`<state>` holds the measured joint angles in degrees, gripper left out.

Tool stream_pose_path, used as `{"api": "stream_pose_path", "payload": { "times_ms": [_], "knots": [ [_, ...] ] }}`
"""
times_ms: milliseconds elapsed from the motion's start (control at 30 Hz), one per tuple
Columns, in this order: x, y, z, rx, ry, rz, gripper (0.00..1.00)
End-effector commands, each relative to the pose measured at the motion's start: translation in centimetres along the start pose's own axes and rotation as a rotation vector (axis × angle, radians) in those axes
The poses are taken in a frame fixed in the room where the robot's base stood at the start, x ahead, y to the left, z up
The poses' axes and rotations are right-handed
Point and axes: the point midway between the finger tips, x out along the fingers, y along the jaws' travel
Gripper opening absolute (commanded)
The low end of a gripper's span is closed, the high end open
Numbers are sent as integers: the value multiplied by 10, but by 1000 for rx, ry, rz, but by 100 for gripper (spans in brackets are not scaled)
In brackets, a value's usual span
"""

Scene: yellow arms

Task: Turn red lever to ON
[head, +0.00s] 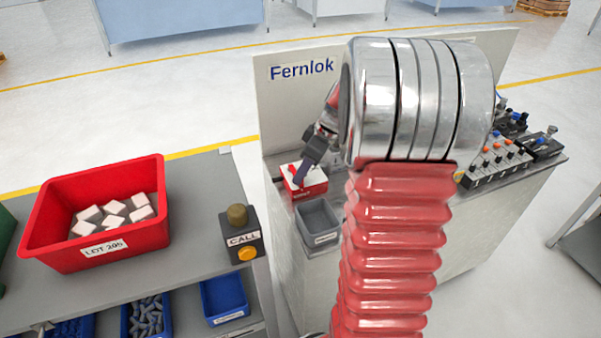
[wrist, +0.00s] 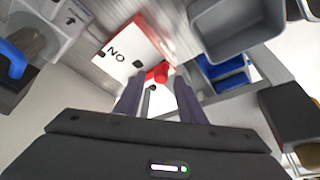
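The red lever (wrist: 158,72) shows in the wrist view, on a red switch box (wrist: 150,38) with a white plate whose letters read "NO" from this angle. In the head view the same red box (head: 305,190) stands on the workbench's left end, partly covered by my gripper. My gripper (wrist: 158,88) has its two dark fingers apart, with the lever near their tips and roughly between them. I cannot tell whether a finger touches it. In the head view my gripper (head: 301,178) points down at the box.
A grey bin (head: 318,222) stands just in front of the box. A panel with several knobs (head: 497,160) is at the right of the bench. On the left table are a red crate (head: 140,243) of white blocks and a call button box (head: 241,236). A "Fernlok" back panel (head: 290,105) rises behind.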

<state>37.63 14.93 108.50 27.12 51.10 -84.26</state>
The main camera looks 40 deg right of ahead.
Motion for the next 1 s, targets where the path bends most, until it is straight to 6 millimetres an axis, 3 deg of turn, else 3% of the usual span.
{"api": "stream_pose_path", "payload": {
  "times_ms": [433, 933, 1000],
  "knots": [
    [10, 0, 0, -1, 0, 0, 36],
    [10, 0, -1, -1, 1, 1, 0],
    [10, 0, -1, -1, 1, 1, 0]
  ]
}}
